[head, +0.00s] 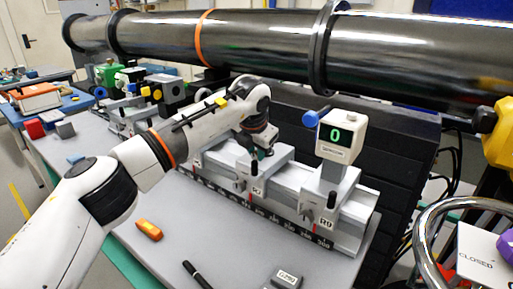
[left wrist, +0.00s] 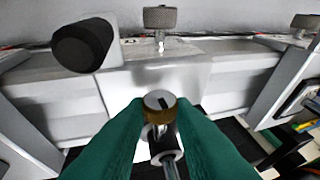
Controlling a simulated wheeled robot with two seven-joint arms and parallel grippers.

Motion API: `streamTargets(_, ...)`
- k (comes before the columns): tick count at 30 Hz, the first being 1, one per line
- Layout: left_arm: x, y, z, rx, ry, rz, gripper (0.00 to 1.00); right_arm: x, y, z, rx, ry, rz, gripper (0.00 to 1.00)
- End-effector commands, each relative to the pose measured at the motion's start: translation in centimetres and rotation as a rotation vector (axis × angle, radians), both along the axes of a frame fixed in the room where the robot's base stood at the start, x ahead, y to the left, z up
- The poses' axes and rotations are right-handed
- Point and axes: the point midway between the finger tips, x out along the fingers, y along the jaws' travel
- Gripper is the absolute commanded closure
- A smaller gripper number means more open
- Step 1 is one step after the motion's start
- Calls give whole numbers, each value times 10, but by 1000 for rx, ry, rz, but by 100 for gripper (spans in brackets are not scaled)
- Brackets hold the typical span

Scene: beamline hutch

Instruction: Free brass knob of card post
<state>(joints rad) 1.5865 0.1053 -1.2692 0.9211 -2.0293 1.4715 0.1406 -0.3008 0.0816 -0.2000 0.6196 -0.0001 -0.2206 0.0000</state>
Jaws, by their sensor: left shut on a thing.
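A brass knob (left wrist: 159,102) with a pale top and a dark slot mark sits between the green fingers of my left gripper (left wrist: 158,120) in the left wrist view. The fingers are shut on its sides. Below it are a metal ring and a stem. In the head view my left gripper (head: 260,148) points down at a carriage (head: 262,172) on the grey rail, and the arm and gripper hide the knob. I cannot make out a card on the post. My right gripper is not in view.
A large dark pipe (head: 265,45) runs above the rail. In the left wrist view a black knob (left wrist: 82,47) and a grey knurled knob (left wrist: 160,18) lie beyond.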

Motion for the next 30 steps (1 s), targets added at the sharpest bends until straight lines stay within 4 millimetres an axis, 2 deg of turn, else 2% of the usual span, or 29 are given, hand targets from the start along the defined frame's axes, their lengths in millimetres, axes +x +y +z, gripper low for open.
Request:
streamTargets(15, 5, 8, 5, -310, 206, 4, 100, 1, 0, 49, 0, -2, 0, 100)
streamTargets(22, 6, 9, 3, -400, 266, 2, 100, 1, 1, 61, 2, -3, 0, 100)
streamTargets(30, 7, 10, 0, -439, 292, 0, 100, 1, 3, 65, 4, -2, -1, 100)
